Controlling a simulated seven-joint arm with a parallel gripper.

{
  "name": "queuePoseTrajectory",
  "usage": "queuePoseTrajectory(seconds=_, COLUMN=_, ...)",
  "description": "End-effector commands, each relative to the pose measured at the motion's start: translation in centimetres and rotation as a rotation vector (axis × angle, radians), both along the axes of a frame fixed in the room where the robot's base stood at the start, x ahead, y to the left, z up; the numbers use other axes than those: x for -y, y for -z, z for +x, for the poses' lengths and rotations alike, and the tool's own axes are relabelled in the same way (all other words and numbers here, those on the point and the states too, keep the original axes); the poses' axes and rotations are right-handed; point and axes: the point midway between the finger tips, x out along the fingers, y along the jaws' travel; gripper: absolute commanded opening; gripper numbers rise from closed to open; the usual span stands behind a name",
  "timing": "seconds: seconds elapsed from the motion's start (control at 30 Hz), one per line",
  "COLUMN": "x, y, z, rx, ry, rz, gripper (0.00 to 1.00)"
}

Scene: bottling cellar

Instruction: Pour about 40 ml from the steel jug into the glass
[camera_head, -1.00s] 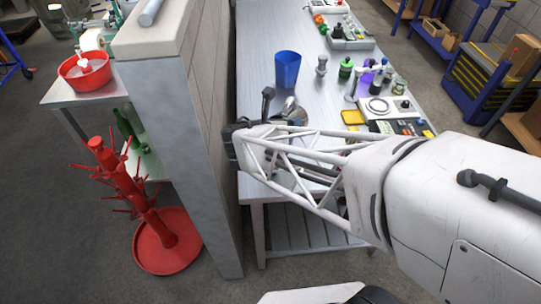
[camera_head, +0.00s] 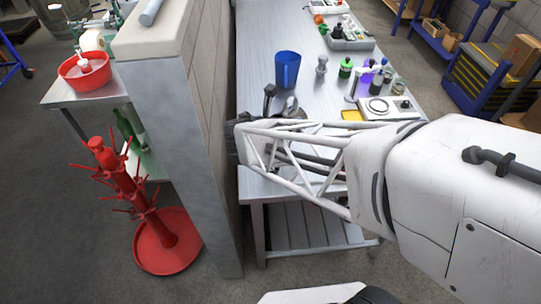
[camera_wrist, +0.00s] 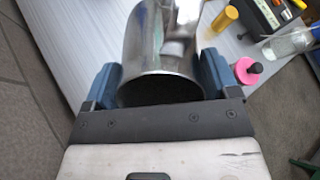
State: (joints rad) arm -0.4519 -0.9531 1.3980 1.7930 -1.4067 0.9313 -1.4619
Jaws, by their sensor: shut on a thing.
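The steel jug (camera_wrist: 165,40) fills the upper middle of the wrist view, with its shiny wall between two blue finger pads. My gripper (camera_wrist: 157,78) is shut on it. The jug's dark round opening or base faces the camera; I cannot tell which. In the head view only a bit of the steel jug (camera_head: 291,107) shows behind my arm, over the near part of the bench. A clear glass vessel (camera_wrist: 288,43) lies in sight at the right of the wrist view; I cannot tell if it is the task's glass. Any liquid is hidden.
A blue cup (camera_head: 287,70) stands on the bench beyond my gripper. Right of it are a grey fitting (camera_head: 321,66), a green bottle (camera_head: 345,68) and a scale (camera_head: 380,107). A wall (camera_head: 205,110) borders the bench's left side.

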Motion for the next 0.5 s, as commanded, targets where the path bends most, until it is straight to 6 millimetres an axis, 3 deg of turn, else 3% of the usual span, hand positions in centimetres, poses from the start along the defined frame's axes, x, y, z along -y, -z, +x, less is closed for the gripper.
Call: queuePoseTrajectory(seconds=0.5, x=0.13, y=-0.66, z=0.16, rx=-0.082, ry=0.002, rz=0.066, gripper=0.45)
